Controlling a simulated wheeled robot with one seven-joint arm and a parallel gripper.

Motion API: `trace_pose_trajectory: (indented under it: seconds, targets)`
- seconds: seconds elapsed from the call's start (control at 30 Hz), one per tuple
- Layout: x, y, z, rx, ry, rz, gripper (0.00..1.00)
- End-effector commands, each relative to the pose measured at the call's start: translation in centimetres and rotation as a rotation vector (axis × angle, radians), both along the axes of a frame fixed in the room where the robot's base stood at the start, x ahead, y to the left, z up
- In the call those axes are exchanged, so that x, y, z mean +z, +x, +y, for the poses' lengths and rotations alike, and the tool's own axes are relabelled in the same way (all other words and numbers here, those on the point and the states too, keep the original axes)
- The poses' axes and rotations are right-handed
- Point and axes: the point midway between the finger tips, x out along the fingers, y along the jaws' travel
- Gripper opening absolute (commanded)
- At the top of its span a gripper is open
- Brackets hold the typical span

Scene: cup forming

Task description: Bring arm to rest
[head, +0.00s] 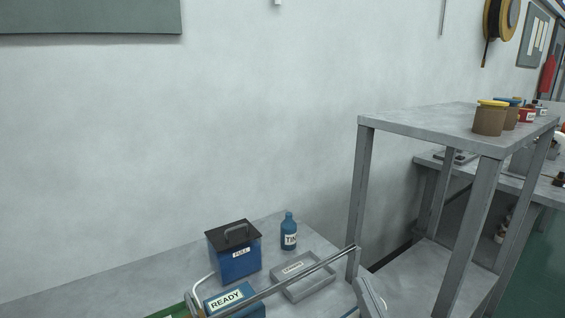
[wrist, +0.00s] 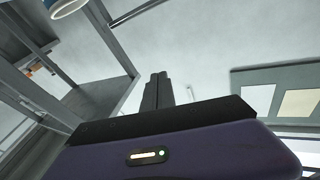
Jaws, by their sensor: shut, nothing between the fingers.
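My gripper (wrist: 157,90) shows in the wrist view, its two dark fingers together in the middle with nothing between them. Its purple body with a small lit panel fills the bottom of that view. The fingers point toward a pale wall and touch nothing that I can see. I cannot make out my gripper in the head view.
In the head view a blue lidded box (head: 238,265), a blue bottle (head: 288,227), a grey tray (head: 318,285) and a READY sign (head: 225,300) stand on a bench. A tall grey stand (head: 420,124) carrying several pots rises at right.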

Motion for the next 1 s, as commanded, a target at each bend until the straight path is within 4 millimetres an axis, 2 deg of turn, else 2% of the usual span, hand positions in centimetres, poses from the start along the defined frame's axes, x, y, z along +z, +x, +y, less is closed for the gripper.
trace_pose_trajectory:
  seconds: [0.1,0.4,0.8,1.0]
  targets:
    - [-2.2,-3.9,-1.6,-0.074,0.032,0.014,0.0]
    - [-5.9,-14.5,-4.5,-0.206,0.019,0.062,0.0]
    - [-8.2,-28.5,-6.0,-0.228,-0.134,0.222,0.0]
    - [-9.6,-34.0,-6.2,-0.19,-0.213,0.359,0.0]
